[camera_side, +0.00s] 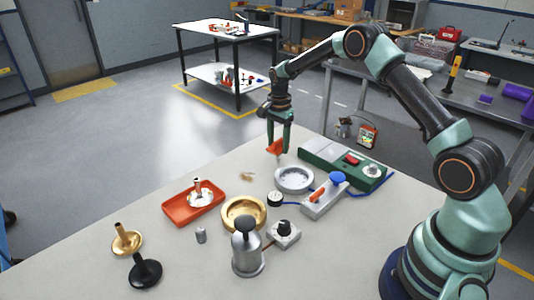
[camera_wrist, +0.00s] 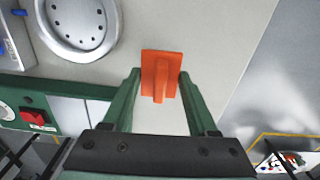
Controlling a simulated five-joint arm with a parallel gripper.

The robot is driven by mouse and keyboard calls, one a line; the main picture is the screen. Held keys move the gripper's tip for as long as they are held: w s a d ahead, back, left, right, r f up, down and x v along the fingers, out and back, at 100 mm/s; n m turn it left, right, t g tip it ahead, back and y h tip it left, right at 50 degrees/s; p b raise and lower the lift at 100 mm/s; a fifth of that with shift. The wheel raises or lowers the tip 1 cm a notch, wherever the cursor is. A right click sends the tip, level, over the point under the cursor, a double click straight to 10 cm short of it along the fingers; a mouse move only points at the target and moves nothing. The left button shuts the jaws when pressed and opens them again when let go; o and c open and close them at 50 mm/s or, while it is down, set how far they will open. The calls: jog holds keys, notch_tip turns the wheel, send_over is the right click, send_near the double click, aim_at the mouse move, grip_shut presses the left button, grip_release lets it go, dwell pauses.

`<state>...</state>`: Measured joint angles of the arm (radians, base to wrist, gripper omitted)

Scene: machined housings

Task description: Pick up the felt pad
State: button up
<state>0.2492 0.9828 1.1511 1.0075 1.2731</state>
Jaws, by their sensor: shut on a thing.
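The felt pad appears to be the orange piece (camera_wrist: 161,65) in the wrist view, a flat square with a raised bar along its middle. In the side view it shows as a small tilted orange shape (camera_side: 276,147) near the far edge of the bench. My gripper (camera_side: 279,151) points down there, its green fingers on either side of the orange piece. In the wrist view my gripper (camera_wrist: 160,78) is shut on it. I cannot tell how far it is above the bench.
A round pale dish (camera_side: 294,180) and a green unit with a red switch (camera_side: 352,159) stand close by. A red tray (camera_side: 193,203), a brass ring dish (camera_side: 243,214) and a grey bell-shaped part (camera_side: 247,250) stand nearer. The bench (camera_side: 110,212) is bare at left.

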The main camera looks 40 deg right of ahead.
aim_at(278, 141)
notch_tip(278, 141, up, 17)
dwell(0.4)
